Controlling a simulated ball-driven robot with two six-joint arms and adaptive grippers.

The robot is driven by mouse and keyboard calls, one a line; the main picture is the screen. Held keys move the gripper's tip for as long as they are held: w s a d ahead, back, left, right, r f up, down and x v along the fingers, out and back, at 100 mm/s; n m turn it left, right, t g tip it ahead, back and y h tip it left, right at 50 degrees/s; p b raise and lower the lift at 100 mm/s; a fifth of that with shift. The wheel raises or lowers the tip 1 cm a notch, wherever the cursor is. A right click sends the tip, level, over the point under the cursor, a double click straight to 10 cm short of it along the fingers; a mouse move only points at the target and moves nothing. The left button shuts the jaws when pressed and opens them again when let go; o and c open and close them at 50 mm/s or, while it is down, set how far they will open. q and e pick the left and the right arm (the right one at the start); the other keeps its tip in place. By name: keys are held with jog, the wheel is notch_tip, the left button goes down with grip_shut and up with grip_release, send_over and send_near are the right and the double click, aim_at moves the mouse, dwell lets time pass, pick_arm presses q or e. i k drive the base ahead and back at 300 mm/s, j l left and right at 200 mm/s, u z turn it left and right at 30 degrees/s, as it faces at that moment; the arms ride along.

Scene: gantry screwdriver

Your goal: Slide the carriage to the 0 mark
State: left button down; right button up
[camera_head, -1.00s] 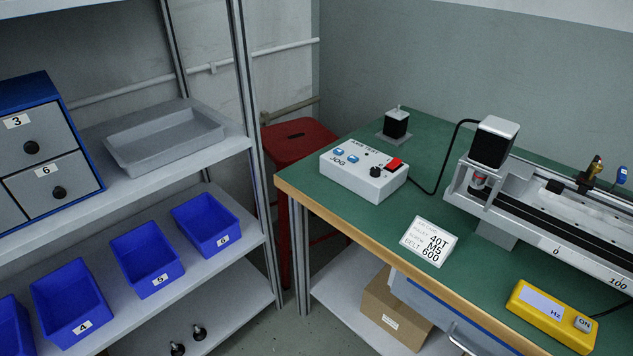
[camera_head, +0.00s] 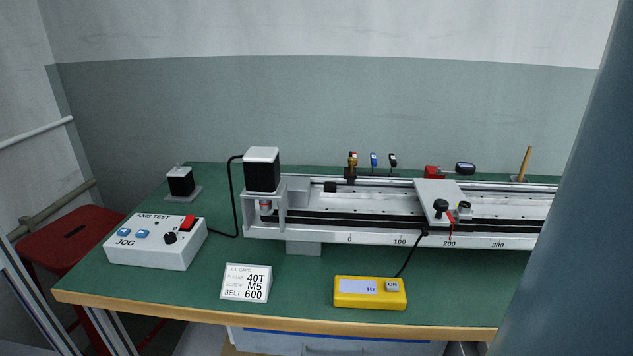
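The carriage (camera_head: 436,193) is a pale plate with black knobs on the linear rail (camera_head: 385,209). A red pointer (camera_head: 451,232) hangs from its front edge close to the 200 mark of the scale (camera_head: 375,240). The 0 mark (camera_head: 349,240) is at the left part of the scale, near the motor end. The carriage stands well to the right of it. Neither of my grippers shows in this view.
On the green bench (camera_head: 190,288) are the jog box (camera_head: 158,243), a job card (camera_head: 246,283), a yellow meter (camera_head: 370,292) and a spare motor (camera_head: 181,182). The axis motor (camera_head: 262,170) tops the rail's left end. A blue-grey column blocks the right side. A red stool (camera_head: 62,240) stands left.

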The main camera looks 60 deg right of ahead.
aim_at(443, 203)
jog(key=z, duration=2.5)
jog(key=j+z, duration=0.25)
jog(key=k+z, duration=0.15)
jog(key=z, duration=0.15)
